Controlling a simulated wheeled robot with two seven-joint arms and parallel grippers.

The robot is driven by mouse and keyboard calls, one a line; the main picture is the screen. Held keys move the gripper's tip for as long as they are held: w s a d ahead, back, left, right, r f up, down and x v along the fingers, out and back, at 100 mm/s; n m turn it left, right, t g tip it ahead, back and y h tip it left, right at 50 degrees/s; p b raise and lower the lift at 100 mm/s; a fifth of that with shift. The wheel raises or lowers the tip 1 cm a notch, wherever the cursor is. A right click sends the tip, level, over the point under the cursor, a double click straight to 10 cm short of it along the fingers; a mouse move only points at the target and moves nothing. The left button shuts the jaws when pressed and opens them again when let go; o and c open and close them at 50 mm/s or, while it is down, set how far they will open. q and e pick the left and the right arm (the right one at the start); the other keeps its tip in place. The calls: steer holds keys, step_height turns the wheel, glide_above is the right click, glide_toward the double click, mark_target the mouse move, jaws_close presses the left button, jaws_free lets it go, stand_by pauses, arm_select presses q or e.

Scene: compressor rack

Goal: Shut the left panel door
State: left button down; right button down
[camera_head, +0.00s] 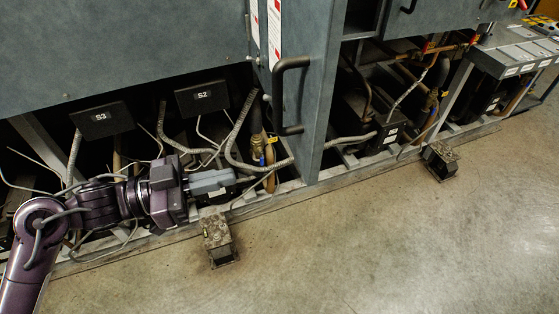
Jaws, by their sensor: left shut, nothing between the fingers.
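A blue-grey panel door (318,100) with a black bar handle (280,95) stands upright in the middle of the rack. It looks swung out from the rack front, but how far is hard to tell. My left gripper (232,182) is shut and empty, low at the rack's base, left of the door's lower edge and below the handle. It is apart from both door and handle. My right gripper is not in view.
A wide blue-grey panel (120,40) covers the upper left. Below it are cables, pipes and black boxes marked S3 (100,120) and S2 (202,96). Metal feet (219,240) (440,159) stick out onto the floor. The concrete floor (400,240) in front is clear.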

mark_target(298, 162)
arm_select(q)
steer(key=p+x, duration=0.3)
steer(key=x, duration=0.6)
steer(key=shift+d+r+p, duration=0.2)
steer(key=shift+d+p, duration=0.15)
steer(key=shift+p, duration=0.05)
steer(key=shift+w+d+f, duration=0.15)
steer(key=shift+d, duration=0.35)
